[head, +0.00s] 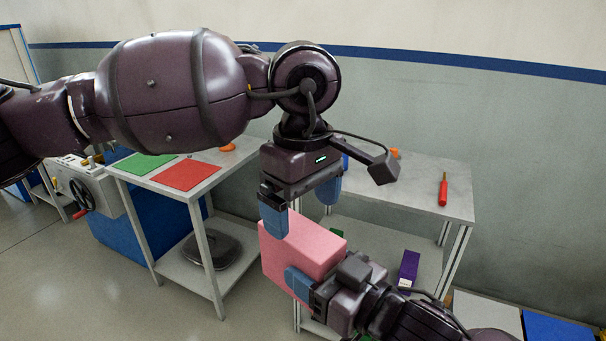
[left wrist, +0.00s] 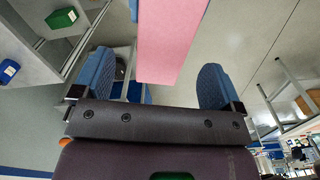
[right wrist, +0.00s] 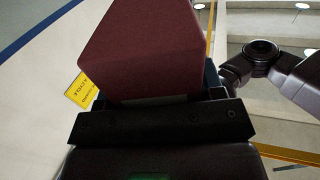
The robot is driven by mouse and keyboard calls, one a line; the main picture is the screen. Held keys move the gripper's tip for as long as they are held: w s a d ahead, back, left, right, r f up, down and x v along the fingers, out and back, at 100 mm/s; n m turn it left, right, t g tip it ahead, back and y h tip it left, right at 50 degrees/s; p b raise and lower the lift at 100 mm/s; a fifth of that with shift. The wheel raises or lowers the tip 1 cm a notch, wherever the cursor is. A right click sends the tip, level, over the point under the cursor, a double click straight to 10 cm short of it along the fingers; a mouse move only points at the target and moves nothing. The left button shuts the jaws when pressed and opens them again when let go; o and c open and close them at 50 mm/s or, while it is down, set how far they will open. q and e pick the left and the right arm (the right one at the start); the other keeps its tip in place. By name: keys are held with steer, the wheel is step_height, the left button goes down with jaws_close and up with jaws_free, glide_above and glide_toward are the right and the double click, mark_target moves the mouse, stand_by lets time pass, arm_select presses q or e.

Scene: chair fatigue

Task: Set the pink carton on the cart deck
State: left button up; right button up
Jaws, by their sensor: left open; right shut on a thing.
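The pink carton (head: 300,245) is held in the air in front of the right-hand table. My right gripper (head: 305,278) is shut on its lower end; in the right wrist view the carton (right wrist: 150,48) looks dark red and fills the space above the jaws. My left gripper (head: 300,205) is open just above the carton, fingers pointing down. I cannot make out the cart deck for certain.
A table (head: 160,173) at left carries a green mat (head: 145,166) and a red mat (head: 186,175). The table (head: 420,180) behind the grippers carries a red tool (head: 443,190); a purple box (head: 408,268) is on its lower shelf. White and blue surfaces (head: 560,326) show at lower right.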

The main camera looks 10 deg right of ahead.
mark_target(303, 230)
arm_select(q)
steer(key=shift+f, duration=2.65)
steer(key=c, duration=1.1)
steer(key=shift+c, duration=0.5)
arm_select(e)
steer(key=o, duration=1.2)
